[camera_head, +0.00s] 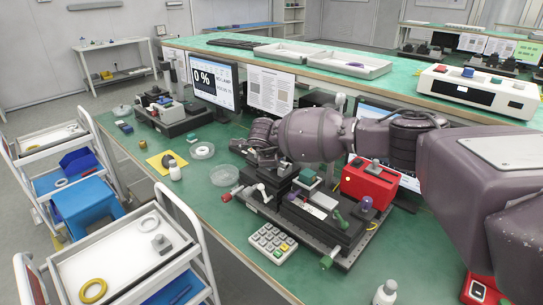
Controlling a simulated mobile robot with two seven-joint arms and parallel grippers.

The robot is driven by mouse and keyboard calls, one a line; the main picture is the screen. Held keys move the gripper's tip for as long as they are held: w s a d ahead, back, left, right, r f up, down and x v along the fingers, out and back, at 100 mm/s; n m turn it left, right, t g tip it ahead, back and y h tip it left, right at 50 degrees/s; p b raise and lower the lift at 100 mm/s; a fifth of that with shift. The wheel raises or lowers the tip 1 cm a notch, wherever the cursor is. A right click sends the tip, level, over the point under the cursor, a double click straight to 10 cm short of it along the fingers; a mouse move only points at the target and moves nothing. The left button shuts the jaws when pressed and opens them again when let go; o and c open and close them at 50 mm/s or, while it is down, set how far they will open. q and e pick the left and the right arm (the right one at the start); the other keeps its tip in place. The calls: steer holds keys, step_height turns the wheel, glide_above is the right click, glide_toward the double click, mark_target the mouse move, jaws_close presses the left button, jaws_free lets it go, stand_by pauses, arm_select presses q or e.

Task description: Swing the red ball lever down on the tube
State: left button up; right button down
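The collimator fixture (318,222) stands on the green bench on a dark perforated base plate. A red ball knob (227,197) shows at the fixture's left end, on a short lever that sticks out to the left; whether it is the task's lever I cannot tell for sure. The tube is not clearly made out among the small dark parts. My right arm reaches in from the right over the fixture, and my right gripper (262,160) is above its back left part. Its fingers are small and partly hidden, so its opening does not show. My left gripper is not in view.
A red box (366,184) stands behind the fixture at right. A keypad (272,244) lies in front. Another white bottle (385,293) is at the front edge. White carts stand left of the bench.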

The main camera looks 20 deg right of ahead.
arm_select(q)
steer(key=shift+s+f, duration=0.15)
arm_select(e)
steer(key=shift+f, duration=0.2)
steer(key=c, duration=1.2)
jaws_free()
steer(key=shift+o, duration=1.1)
steer(key=shift+w, duration=0.15)
steer(key=shift+w+f, duration=0.1)
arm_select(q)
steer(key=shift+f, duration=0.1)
arm_select(e)
steer(key=shift+r, duration=0.25)
